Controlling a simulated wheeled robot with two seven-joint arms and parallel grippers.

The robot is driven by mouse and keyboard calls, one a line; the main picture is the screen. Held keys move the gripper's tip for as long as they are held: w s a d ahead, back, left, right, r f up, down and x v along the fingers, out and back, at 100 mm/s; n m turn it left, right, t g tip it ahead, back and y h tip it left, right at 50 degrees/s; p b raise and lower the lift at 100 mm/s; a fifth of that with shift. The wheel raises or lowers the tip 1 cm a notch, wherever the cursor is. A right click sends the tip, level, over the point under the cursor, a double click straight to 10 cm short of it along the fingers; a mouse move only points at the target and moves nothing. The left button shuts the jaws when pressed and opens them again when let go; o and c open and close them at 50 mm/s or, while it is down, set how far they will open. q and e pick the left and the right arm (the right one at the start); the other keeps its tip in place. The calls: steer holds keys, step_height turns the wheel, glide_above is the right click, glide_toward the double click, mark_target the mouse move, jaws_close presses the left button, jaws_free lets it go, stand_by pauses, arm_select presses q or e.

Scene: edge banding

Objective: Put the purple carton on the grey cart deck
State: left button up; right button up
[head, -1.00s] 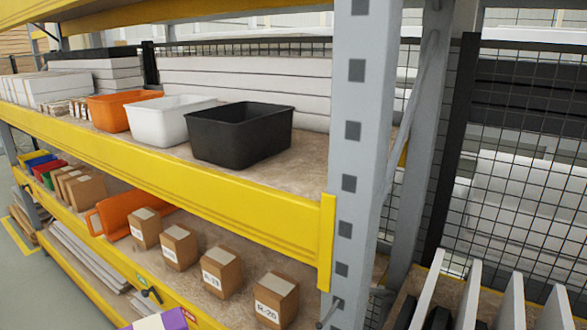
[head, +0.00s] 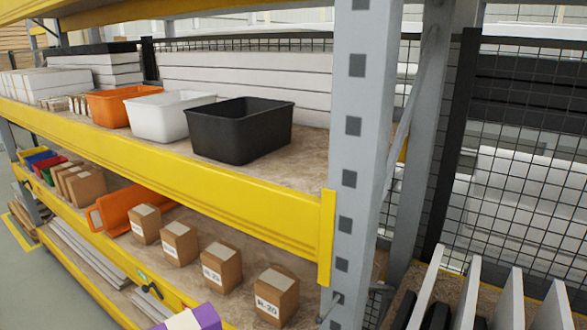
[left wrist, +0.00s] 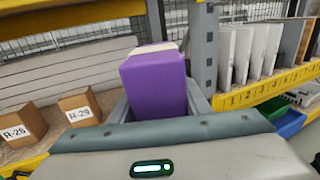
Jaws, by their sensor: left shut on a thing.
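The purple carton (left wrist: 153,80) fills the middle of the left wrist view, with a pale strip along its top edge. A corner of the purple carton (head: 205,316) also shows at the bottom edge of the head view, with a pale band on top. My left gripper (left wrist: 158,102) is shut on the carton, with grey fingers at its two sides. In the head view the left gripper is out of frame. My right gripper is in neither view. I cannot make out the grey cart deck in these frames.
A yellow-beamed shelf holds a black bin (head: 240,132), a white bin (head: 168,117) and an orange bin (head: 120,106) above. Several brown boxes (head: 276,295) stand below. A grey rack post (head: 355,190) rises at the right. White upright panels (head: 470,293) stand beyond it.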

mark_target(180, 326)
arm_select(q)
steer(key=shift+d+f+n+t+y, duration=0.15)
steer(key=shift+d+n+t+y, duration=0.15)
steer(key=shift+n+t+y, duration=0.9)
steer(key=shift+t+y, duration=0.1)
steer(key=shift+y, duration=0.1)
steer(key=shift+a+r+n+t+y, duration=0.25)
steer(key=shift+n+t+y, duration=0.35)
steer(key=shift+y, duration=0.15)
steer(key=shift+a+r+n+t+y, duration=0.2)
steer(key=shift+n+t+y, duration=0.35)
steer(key=shift+y, duration=0.2)
steer(key=shift+f, duration=0.1)
